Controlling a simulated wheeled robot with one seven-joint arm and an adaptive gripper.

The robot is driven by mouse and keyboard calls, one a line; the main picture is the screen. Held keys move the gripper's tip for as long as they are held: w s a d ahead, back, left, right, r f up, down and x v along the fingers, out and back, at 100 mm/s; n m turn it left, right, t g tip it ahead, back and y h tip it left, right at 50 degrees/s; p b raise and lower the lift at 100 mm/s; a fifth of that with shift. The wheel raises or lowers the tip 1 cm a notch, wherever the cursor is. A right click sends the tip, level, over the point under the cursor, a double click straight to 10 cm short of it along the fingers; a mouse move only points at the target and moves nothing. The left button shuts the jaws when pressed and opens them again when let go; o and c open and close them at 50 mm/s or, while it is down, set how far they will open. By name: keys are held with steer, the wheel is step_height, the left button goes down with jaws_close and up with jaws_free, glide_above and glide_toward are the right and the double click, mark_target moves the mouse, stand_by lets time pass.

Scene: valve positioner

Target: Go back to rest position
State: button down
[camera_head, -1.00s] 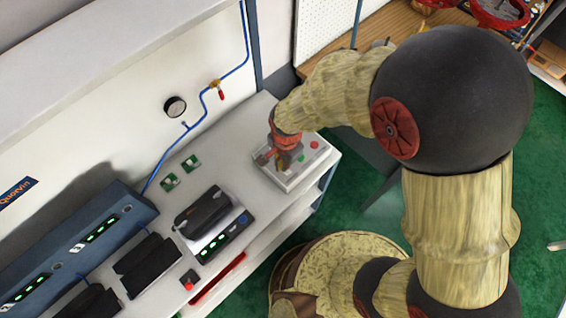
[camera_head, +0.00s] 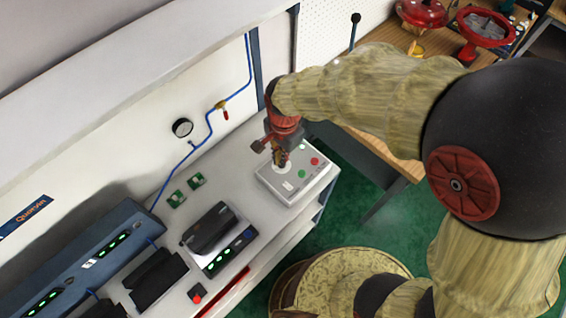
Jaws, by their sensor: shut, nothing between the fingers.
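My gripper (camera_head: 280,160) hangs from my arm over the left back part of a white box (camera_head: 297,185) on the bench. Its fingers point down and are shut with nothing between them. I cannot tell whether the fingertips touch the box top. The box carries green and red buttons (camera_head: 315,161) and a small pale label. My gripper hides part of the box's back left corner. My arm reaches in from the right side of the picture.
A gauge (camera_head: 182,128) and blue pipe are on the wall. A wooden table (camera_head: 395,150) with red valve parts (camera_head: 484,27) stands at the right.

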steer(key=shift+r, duration=0.25)
stand_by(0.4)
